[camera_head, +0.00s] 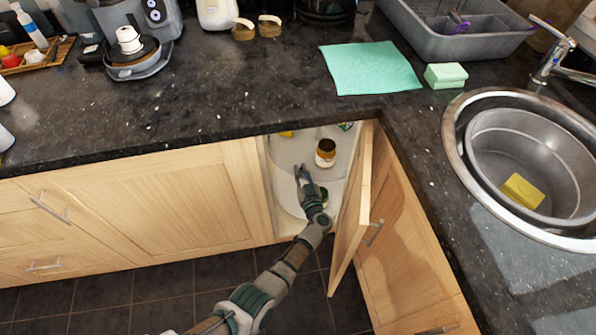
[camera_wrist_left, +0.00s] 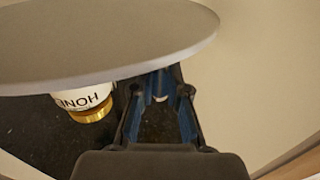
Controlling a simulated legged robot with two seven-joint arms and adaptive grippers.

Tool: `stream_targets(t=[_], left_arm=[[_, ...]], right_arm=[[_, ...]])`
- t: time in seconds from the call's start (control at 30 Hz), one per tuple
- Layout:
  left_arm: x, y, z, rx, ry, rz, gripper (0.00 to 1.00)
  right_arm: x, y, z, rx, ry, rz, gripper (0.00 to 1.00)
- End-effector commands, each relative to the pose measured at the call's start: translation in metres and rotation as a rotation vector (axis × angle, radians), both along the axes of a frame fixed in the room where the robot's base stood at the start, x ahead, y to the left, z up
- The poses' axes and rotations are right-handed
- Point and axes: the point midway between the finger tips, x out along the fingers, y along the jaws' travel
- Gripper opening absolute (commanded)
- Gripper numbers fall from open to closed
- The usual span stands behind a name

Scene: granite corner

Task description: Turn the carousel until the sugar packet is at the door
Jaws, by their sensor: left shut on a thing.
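The round pale carousel (camera_head: 290,153) is inside the open corner cabinet. A yellow item (camera_head: 286,134) and a green one (camera_head: 346,126) show only in part under the counter edge. I cannot make out which item is the sugar packet. My left gripper (camera_head: 302,173) is shut on the carousel's rim. In the left wrist view the grey disc (camera_wrist_left: 110,45) meets the fingertips (camera_wrist_left: 165,80), beside an upside-down-looking honey jar (camera_wrist_left: 85,105). My right gripper is not in view.
The cabinet door (camera_head: 352,210) stands open to the right of my arm. The dark countertop (camera_head: 215,110) overhangs the opening. A sink (camera_head: 525,160) with a yellow sponge, a teal cloth (camera_head: 370,68) and a grey dish rack (camera_head: 460,35) are above.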

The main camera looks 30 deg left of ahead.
Motion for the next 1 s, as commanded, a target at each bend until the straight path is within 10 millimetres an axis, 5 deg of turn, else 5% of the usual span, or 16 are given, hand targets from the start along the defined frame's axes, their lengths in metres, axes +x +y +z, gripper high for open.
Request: stream_targets(t=[0.77, 0.8, 0.9, 1.0], left_arm=[[0.0025, -0.0109, 0.0004, 0.0, 0.0, -0.002, 0.0], [0.0025, -0.0108, 0.0003, 0.0, 0.0, -0.001, 0.16], [0.0023, -0.0106, 0.0004, 0.0, 0.0, -0.001, 0.4], [0.0022, -0.0104, 0.0004, 0.001, -0.001, 0.0, 0.4]], right_arm=[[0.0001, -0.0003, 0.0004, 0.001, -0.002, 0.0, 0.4], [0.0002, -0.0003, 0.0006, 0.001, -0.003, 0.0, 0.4], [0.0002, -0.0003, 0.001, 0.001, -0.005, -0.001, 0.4], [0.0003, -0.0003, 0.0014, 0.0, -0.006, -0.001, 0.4]])
